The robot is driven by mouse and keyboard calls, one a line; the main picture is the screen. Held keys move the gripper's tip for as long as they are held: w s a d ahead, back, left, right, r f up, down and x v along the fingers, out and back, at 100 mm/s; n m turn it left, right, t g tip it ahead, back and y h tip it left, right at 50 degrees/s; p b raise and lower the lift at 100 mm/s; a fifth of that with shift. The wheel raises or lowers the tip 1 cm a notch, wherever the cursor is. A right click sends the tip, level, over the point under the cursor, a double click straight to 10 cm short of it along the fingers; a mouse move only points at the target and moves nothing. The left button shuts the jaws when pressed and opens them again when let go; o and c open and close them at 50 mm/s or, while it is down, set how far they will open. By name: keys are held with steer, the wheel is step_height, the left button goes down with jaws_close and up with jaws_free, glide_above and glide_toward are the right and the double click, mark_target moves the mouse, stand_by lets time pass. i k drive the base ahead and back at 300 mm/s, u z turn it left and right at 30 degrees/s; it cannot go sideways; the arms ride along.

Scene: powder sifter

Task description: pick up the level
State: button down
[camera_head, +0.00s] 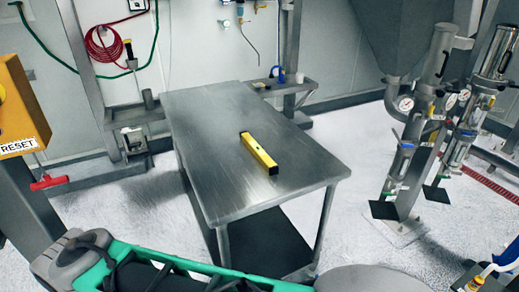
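The level (258,153) is a yellow bar with dark ends. It lies flat on the steel table (209,128), a little right of the middle of the tabletop, at a slant. Nothing touches or covers it. My gripper is not in the camera_head view, so whether it is open or shut does not show.
The tabletop around the level is bare. Pipes with gauges (405,104) and a hopper (405,30) stand to the right. A yellow RESET box (20,110) is at the left edge. A green-edged dark object (150,255) is in the foreground.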

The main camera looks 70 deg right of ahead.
mark_target(264, 160)
steer(key=z, duration=1.8)
